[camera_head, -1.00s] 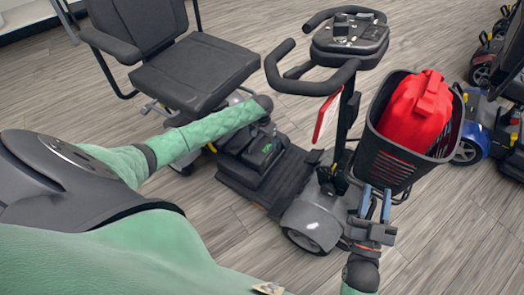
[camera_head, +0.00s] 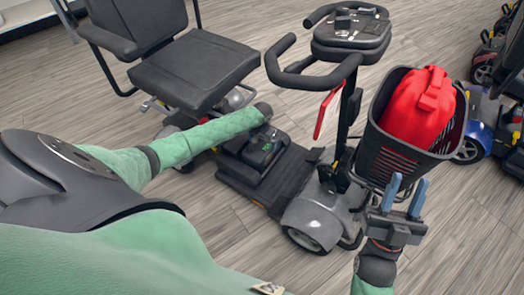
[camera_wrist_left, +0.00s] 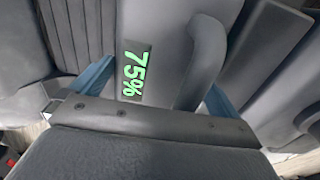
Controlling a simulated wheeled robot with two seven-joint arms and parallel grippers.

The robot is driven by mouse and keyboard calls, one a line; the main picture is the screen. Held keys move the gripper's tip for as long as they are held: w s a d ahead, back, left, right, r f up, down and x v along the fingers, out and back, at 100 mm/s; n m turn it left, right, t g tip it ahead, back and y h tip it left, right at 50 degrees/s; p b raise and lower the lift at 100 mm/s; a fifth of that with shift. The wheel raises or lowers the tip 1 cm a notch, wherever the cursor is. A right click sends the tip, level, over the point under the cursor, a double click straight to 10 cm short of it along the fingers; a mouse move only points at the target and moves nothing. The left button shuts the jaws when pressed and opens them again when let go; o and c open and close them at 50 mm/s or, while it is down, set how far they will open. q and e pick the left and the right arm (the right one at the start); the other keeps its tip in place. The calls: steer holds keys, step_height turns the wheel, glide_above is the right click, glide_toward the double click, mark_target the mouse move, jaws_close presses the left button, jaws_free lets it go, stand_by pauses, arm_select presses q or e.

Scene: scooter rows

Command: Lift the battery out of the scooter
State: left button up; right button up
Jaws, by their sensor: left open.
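The battery (camera_head: 262,150) is a dark box with a green readout on the scooter's deck, in front of the seat. In the left wrist view the battery (camera_wrist_left: 165,28) shows close up, with a green "75%" readout and a raised grey handle (camera_wrist_left: 207,65). My left gripper (camera_wrist_left: 158,90) is open, its blue fingers apart on either side of the readout and handle. I cannot tell if they touch the battery. In the head view its fingers are hidden. My right gripper (camera_head: 404,196) is open and empty beside the scooter's front, below the basket.
The scooter's seat (camera_head: 195,72) is behind the battery and the handlebar (camera_head: 310,72) rises to the right. A red tag (camera_head: 326,112) hangs from the handlebar. Other scooters (camera_head: 485,120) stand at the right.

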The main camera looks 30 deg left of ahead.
arm_select(q)
steer(key=c, duration=1.7)
steer(key=shift+r, duration=0.1)
